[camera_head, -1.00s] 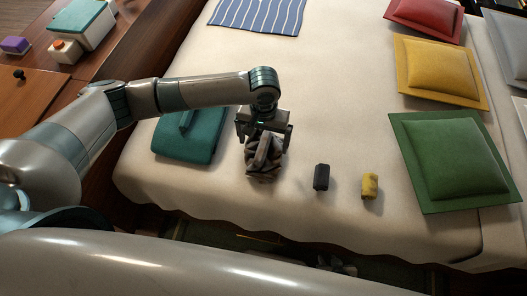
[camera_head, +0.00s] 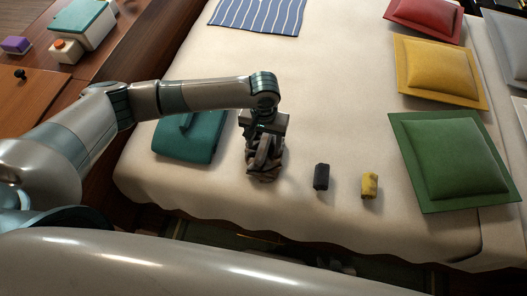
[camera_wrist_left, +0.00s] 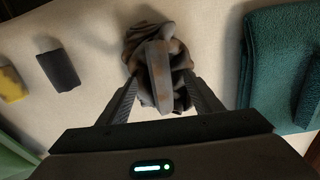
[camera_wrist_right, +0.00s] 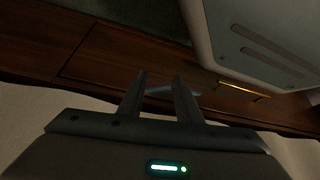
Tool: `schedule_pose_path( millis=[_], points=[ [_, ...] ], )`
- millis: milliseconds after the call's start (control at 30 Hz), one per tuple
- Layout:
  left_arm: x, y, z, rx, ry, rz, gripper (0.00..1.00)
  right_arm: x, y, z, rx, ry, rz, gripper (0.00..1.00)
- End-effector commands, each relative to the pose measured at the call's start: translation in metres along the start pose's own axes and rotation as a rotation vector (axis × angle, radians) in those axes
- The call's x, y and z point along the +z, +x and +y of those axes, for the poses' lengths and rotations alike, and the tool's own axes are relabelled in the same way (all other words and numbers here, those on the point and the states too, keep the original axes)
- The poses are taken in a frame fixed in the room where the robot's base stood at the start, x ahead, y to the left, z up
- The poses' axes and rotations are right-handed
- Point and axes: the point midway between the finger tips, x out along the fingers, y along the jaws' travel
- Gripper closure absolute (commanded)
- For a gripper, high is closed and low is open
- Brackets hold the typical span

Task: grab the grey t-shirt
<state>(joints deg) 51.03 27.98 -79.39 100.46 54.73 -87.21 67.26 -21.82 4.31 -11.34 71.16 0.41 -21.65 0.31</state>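The grey t-shirt (camera_head: 265,167) is a crumpled bundle near the front edge of the bed, just right of the folded teal towel (camera_head: 190,138). My left gripper (camera_head: 265,142) is over it, pointing down. In the left wrist view, the gripper's fingers (camera_wrist_left: 160,82) press in from both sides of the t-shirt (camera_wrist_left: 158,50), and a raised fold stands between them. The t-shirt still looks to rest on the bed. My right gripper (camera_wrist_right: 160,77) shows only in its wrist view, empty, with a narrow gap between its fingers.
A black rolled item (camera_head: 321,177) and a yellow one (camera_head: 370,185) lie right of the t-shirt. Green (camera_head: 455,160) and yellow (camera_head: 440,70) cushions are at the right. A striped blue cloth (camera_head: 258,14) lies at the back. The bed's middle is clear.

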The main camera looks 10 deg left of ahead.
Motion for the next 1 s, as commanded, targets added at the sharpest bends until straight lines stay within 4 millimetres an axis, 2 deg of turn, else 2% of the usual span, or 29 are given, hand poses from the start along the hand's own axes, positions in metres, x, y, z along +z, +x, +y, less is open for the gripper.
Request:
schedule_pose_path(
  millis=[133,567,633,667,700,900,1000],
  points=[
    [0.005,0.007,-0.001,-0.005,0.000,-0.010,0.83,-0.001,0.001,0.001,0.001,0.000,0.003,0.69],
    [0.007,0.008,-0.002,-0.007,0.000,-0.016,0.83,-0.010,0.004,0.003,0.003,-0.001,0.014,0.69],
    [0.007,0.004,-0.002,-0.007,0.000,-0.016,0.85,-0.009,0.004,0.003,0.003,-0.001,0.013,0.69],
    [0.007,0.002,-0.002,-0.008,0.000,-0.017,0.95,-0.009,0.004,0.003,0.003,-0.001,0.012,0.69],
    [0.007,-0.002,-0.002,-0.008,0.000,-0.017,1.00,-0.009,0.005,0.003,0.003,-0.001,0.010,0.69],
    [0.004,-0.035,-0.001,-0.004,0.001,-0.010,1.00,-0.003,0.004,0.004,0.004,-0.001,-0.004,0.69],
    [0.011,-0.045,0.019,0.000,0.005,-0.010,1.00,-0.001,0.003,0.004,0.004,0.000,-0.009,0.69]
  ],
)
